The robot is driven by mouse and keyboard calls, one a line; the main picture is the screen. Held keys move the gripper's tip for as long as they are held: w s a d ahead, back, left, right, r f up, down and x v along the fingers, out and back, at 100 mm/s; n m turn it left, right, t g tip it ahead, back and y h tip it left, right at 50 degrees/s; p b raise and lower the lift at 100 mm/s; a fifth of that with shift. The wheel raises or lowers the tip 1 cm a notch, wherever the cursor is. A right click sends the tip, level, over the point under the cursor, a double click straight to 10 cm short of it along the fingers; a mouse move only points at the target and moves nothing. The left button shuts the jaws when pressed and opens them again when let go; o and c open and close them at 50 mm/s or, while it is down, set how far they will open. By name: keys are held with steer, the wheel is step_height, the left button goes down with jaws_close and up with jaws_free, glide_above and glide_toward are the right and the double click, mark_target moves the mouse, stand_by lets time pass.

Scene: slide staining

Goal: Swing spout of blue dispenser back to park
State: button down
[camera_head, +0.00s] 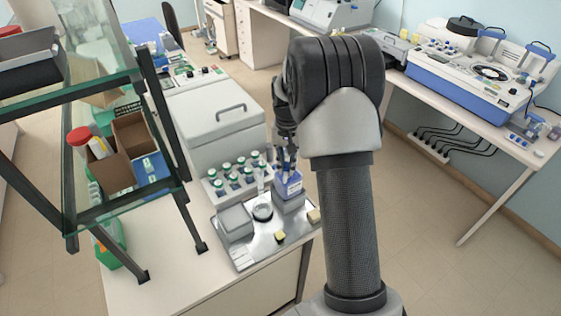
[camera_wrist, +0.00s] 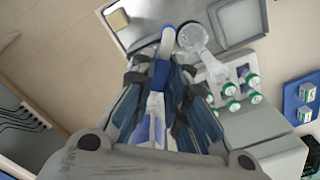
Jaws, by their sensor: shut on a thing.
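The blue dispenser (camera_head: 289,187) stands on the metal tray (camera_head: 243,258), a whitish bottle with a blue label. My gripper (camera_head: 285,158) is over its top, coming down from above. In the wrist view my gripper (camera_wrist: 161,76) is shut on the blue part at the base of the spout. The white spout (camera_wrist: 168,38) sticks out beyond the fingertips toward the tray, its end beside a small round dish (camera_wrist: 190,38). Part of the dispenser's body shows between the fingers; the rest is hidden by them.
A rack of green-capped bottles (camera_head: 232,177) stands behind the tray, close to the dispenser. A glass shelf (camera_head: 90,95) rises at left.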

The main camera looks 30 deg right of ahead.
steer(key=shift+s+d+n+p, duration=0.1)
steer(key=shift+s+d+n, duration=0.15)
steer(key=shift+d+n, duration=0.85)
steer(key=shift+s+d+n+p, duration=0.1)
steer(key=shift+s+d+n, duration=0.25)
steer(key=shift+n, duration=1.2)
steer(key=shift+s+d+n+p, duration=0.15)
steer(key=shift+d+n, duration=0.75)
steer(key=shift+n, duration=0.45)
steer(key=c, duration=1.6)
jaws_free()
steer(key=shift+o, duration=0.2)
steer(key=shift+r, duration=0.1)
step_height(320, 180, up, 12)
